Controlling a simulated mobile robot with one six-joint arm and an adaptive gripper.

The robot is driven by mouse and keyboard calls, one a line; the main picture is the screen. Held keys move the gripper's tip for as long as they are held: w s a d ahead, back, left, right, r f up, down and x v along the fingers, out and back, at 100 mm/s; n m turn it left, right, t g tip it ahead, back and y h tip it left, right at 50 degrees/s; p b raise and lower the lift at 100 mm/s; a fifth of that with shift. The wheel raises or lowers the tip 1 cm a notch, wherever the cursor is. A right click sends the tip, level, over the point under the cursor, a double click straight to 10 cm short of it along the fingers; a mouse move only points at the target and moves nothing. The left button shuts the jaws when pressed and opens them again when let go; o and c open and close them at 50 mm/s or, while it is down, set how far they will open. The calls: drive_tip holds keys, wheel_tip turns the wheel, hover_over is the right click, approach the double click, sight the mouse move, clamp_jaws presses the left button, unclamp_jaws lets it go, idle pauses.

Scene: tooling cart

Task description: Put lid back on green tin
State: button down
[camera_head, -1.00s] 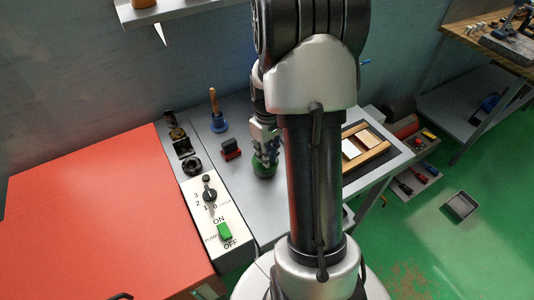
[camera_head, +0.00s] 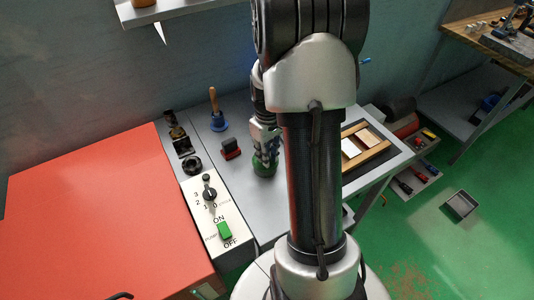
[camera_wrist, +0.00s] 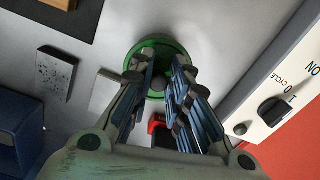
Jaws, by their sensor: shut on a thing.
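The green tin (camera_head: 263,169) stands upright on the grey cart top, right of the switch panel. In the wrist view its round green rim (camera_wrist: 154,41) shows around a grey inside. My gripper (camera_head: 266,150) points down directly over the tin. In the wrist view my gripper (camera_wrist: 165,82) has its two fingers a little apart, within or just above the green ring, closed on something. The fingers hide most of what they hold. I cannot tell whether it is the lid or part of the tin, and no separate lid shows elsewhere.
A red and black block (camera_head: 230,148) and a blue bell with a wooden handle (camera_head: 217,117) stand behind the tin. The switch panel (camera_head: 214,215) is left. A wooden-framed tray (camera_head: 366,146) lies right. A speckled block (camera_wrist: 56,72) and blue box (camera_wrist: 20,128) show beside the tin.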

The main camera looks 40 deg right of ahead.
idle(0.4)
drive_tip(key=c, duration=1.4)
unclamp_jaws()
drive_tip(key=shift+c, duration=0.2)
drive_tip(key=shift+o, duration=0.5)
drive_tip(key=o, duration=0.4)
drive_tip(key=shift+r+p, duration=2.9)
drive_tip(key=shift+r, duration=0.65)
drive_tip(key=shift+c, duration=0.3)
